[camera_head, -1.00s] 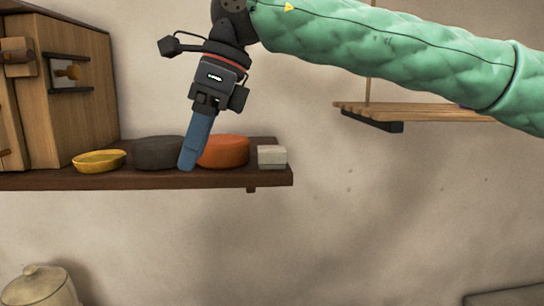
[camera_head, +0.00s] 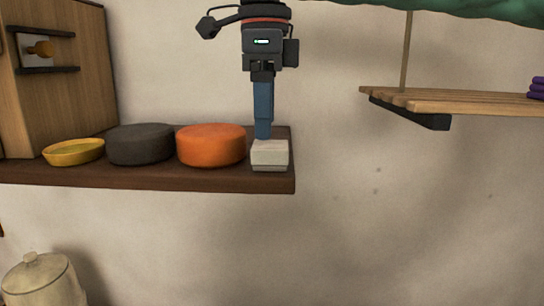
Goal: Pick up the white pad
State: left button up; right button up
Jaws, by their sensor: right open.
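The white pad (camera_head: 269,156) is a small pale block lying at the right end of a dark wooden shelf (camera_head: 150,177). My right gripper (camera_head: 263,134) points straight down directly above or just behind the pad, its blue fingers seen edge-on. The fingertips end at the pad's top edge in the picture; whether they touch it I cannot tell. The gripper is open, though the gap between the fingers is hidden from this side. My left gripper is not in view.
Left of the pad stand an orange round pot (camera_head: 211,145), a dark grey round one (camera_head: 140,144) and a yellow dish (camera_head: 73,152). A wooden cabinet (camera_head: 75,95) stands at far left. A hanging slatted shelf (camera_head: 460,102) is at right. A lidded jar (camera_head: 42,280) sits below.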

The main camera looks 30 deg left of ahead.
aim_at(270, 144)
jog(key=shift+f, duration=0.25)
jog(key=f, duration=0.1)
jog(key=w+f, duration=0.1)
jog(key=f, duration=0.1)
jog(key=w+f, duration=0.1)
jog(key=shift+w+a+f, duration=0.1)
jog(key=shift+w+f, duration=0.05)
jog(key=shift+f, duration=0.05)
jog(key=shift+s+f+b, duration=0.25)
jog(key=shift+f+b, duration=0.05)
jog(key=shift+s, duration=0.25)
jog(key=shift+w+a, duration=0.1)
jog(key=shift+w, duration=0.05)
jog(key=shift+w+f, duration=0.1)
jog(key=shift+w, duration=0.1)
jog(key=c, duration=1.1)
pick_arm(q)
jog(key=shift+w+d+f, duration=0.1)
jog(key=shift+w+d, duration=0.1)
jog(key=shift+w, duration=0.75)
pick_arm(e)
jog(key=shift+s, duration=0.2)
